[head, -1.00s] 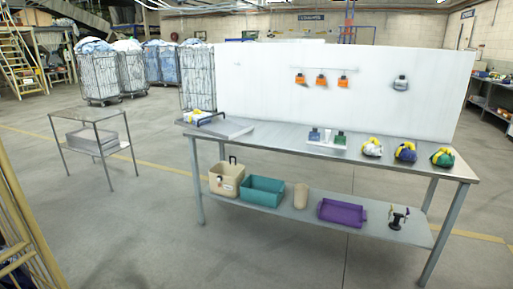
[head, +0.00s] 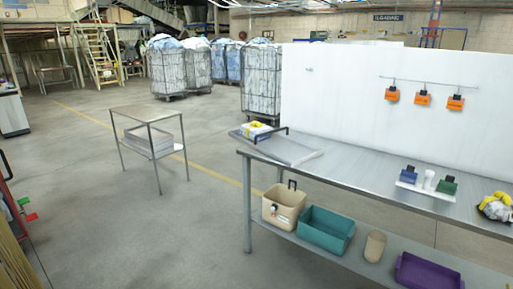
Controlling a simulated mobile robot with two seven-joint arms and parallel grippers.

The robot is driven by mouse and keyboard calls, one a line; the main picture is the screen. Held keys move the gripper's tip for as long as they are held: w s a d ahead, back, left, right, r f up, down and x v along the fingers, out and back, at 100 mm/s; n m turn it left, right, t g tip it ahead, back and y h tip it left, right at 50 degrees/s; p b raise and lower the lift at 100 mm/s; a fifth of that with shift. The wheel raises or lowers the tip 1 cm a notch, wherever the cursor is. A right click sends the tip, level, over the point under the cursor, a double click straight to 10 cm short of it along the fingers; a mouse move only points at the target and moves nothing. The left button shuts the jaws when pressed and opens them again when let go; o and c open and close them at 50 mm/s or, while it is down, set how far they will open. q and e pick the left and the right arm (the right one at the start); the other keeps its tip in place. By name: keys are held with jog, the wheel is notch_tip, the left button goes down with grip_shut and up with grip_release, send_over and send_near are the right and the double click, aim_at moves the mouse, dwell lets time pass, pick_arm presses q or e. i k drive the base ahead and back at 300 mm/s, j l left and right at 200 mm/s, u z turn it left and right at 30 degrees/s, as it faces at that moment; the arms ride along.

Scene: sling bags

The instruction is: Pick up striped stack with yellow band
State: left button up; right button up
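A small white and bluish stack with a yellow band (head: 255,130) lies at the far left end of the long metal table (head: 355,170). It sits at the left end of a flat grey tray (head: 290,150) with a dark handle. Stripes are too small to make out clearly. Neither of my grippers is in view.
A small metal side table (head: 147,113) stands to the left with a grey bin on its lower shelf. A beige box (head: 283,208), a teal bin (head: 326,230) and a purple tray (head: 428,273) sit on the long table's lower shelf. Open floor lies between the tables.

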aim_at(249, 130)
jog(key=i+j+z, duration=0.1)
jog(key=i, duration=0.55)
jog(key=i+j+z, duration=0.1)
jog(key=i, duration=0.55)
jog(key=i+j+z, duration=0.55)
jog(key=i+j, duration=0.2)
jog(key=i+j+z, duration=0.1)
jog(key=j, duration=0.2)
jog(key=i+j+z, duration=0.1)
jog(key=i+j, duration=0.2)
jog(key=j, duration=0.3)
jog(key=i+l+z, duration=0.05)
